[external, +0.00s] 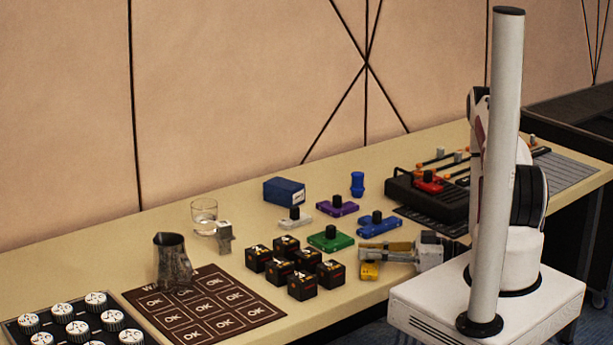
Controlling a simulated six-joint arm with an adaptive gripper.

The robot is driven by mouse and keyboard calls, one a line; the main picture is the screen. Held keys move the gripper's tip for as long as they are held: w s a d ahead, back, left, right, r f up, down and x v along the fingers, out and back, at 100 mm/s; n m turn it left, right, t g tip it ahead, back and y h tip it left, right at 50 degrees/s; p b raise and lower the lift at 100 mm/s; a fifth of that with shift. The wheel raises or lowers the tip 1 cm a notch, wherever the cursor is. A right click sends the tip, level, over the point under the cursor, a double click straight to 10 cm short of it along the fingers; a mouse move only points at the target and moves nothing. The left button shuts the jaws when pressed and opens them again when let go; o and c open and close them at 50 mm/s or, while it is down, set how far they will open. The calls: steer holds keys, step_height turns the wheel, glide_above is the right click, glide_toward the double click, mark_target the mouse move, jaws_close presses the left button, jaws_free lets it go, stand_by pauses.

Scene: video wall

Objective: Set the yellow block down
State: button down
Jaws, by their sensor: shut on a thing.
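The yellow block (369,271) shows at the front edge of the table, just right of a group of black cubes. My gripper (372,256) reaches in from the right, low over the table, and is shut on the yellow block. The gripper's fingers cover the block's upper part. I cannot tell whether the block's underside touches the table.
Several black cubes (302,286) stand close left of the block. Green (330,242), blue (379,228) and purple (337,209) knobbed blocks lie behind. An OK-marked mat (270,313), metal pitcher (171,258) and glass (204,214) are left. A black device (432,208) stands right.

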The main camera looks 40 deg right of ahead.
steer(key=shift+f, duration=0.1)
stand_by(0.3)
steer(key=c, duration=2)
jaws_free()
steer(key=shift+c, duration=0.2)
steer(key=shift+d, duration=0.1)
steer(key=v, duration=1.2)
steer(key=shift+w, duration=0.1)
